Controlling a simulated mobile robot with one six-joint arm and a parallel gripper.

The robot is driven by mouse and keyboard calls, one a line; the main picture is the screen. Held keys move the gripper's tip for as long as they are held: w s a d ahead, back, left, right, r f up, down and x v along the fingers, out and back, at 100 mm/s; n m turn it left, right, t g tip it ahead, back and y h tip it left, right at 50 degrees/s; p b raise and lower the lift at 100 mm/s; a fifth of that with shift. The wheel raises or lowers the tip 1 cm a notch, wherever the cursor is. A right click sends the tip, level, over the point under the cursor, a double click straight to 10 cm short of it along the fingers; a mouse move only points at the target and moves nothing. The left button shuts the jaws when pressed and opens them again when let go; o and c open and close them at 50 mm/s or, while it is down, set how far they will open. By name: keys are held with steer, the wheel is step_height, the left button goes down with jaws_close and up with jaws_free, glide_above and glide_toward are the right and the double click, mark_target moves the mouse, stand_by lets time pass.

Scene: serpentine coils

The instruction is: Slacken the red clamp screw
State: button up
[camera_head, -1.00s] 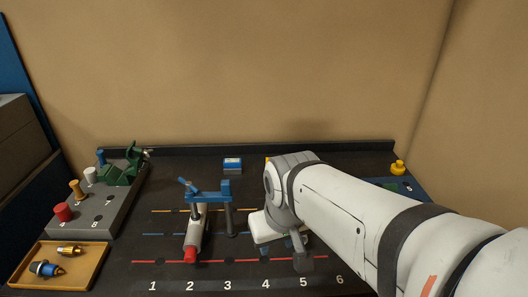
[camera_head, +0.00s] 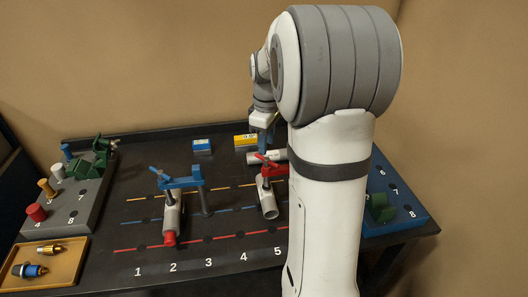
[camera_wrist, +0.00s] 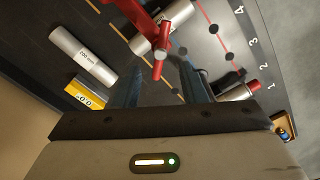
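The red clamp (camera_head: 276,170) sits over a grey pipe (camera_head: 268,200) at the right of the lined board. Its red clamp screw (camera_head: 268,157) has a crossbar handle on top. In the wrist view the screw (camera_wrist: 160,66) shows in the gap between my fingers. My gripper (camera_wrist: 160,82) is open, its two blue fingers apart on either side of the screw. I cannot tell whether either finger touches it. In the head view my gripper (camera_head: 263,138) points down just above and behind the screw, partly hidden by my arm.
A blue clamp (camera_head: 182,182) holds another pipe (camera_head: 172,220) with a red end, left of the red clamp. A loose grey tube (camera_wrist: 82,57) lies beside a yellow block (camera_wrist: 92,98). A blue block (camera_head: 202,146) stands at the back. Racks flank the board; a tray (camera_head: 72,262) is front left.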

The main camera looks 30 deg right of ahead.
mark_target(266, 158)
step_height(266, 158, down, 6)
steer(key=shift+r+p, duration=0.1)
steer(key=shift+p, duration=0.25)
steer(key=shift+c, duration=0.5)
jaws_close()
